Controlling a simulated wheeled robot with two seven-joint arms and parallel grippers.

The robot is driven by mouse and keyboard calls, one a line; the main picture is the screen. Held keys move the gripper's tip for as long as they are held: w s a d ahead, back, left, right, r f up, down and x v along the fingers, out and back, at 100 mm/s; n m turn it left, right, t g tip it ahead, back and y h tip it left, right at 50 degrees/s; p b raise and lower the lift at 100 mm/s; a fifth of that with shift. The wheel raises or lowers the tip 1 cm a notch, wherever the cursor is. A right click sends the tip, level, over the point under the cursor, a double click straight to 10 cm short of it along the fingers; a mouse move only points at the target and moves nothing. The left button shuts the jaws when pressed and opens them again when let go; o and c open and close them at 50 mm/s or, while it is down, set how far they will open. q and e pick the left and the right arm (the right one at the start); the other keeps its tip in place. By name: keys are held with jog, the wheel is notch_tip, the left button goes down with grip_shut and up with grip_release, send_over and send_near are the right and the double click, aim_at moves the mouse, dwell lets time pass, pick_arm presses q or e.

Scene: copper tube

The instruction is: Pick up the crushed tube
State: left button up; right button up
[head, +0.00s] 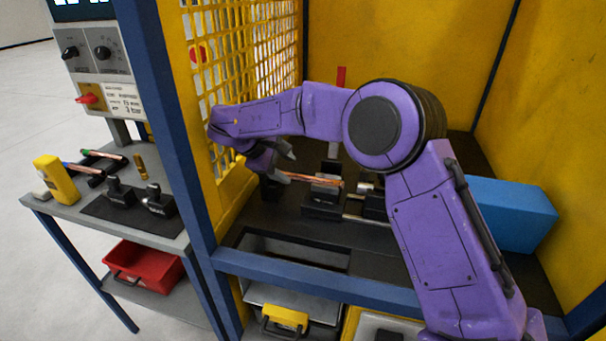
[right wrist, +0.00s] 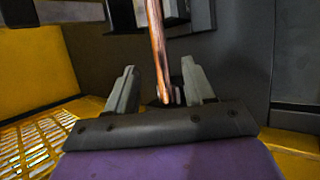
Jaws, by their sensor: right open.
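A copper tube (head: 312,180) lies roughly level in a dark fixture (head: 325,203) inside the yellow enclosure. Its left end sticks out toward my right gripper (head: 282,166). In the right wrist view the tube (right wrist: 157,50) comes from the top, and its end sits between the two grey fingers of my right gripper (right wrist: 163,86). The fingers are open, with a gap on each side of the tube. I cannot tell from the views whether the tube's middle is crushed. My left gripper is not in view.
Yellow mesh (head: 235,60) stands close to the left of my right arm. A blue box (head: 512,213) is at the right. The side table (head: 75,212) at the left holds tubes on a rack (head: 100,165) and a yellow device (head: 56,180). A red bin (head: 143,264) is below.

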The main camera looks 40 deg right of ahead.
aim_at(301, 176)
jog(key=shift+s+d+f+p, duration=0.2)
jog(key=shift+s+d+p, duration=0.35)
jog(key=shift+d, duration=0.1)
jog(key=shift+s+d+f+p, duration=0.2)
jog(key=shift+s+d+p, duration=0.2)
jog(key=shift+d+p, duration=0.2)
jog(key=x, duration=0.3)
jog(key=shift+w+a+f, duration=0.1)
jog(key=shift+w+f, duration=0.05)
jog(key=shift+w, duration=0.1)
jog(key=shift+w+f, duration=0.25)
jog(key=shift+f, duration=0.05)
jog(key=shift+a+r, duration=0.1)
jog(key=shift+c, duration=1.2)
jog(key=shift+s+r, duration=0.1)
jog(key=shift+s, duration=0.1)
jog(key=c, duration=0.5)
grip_shut()
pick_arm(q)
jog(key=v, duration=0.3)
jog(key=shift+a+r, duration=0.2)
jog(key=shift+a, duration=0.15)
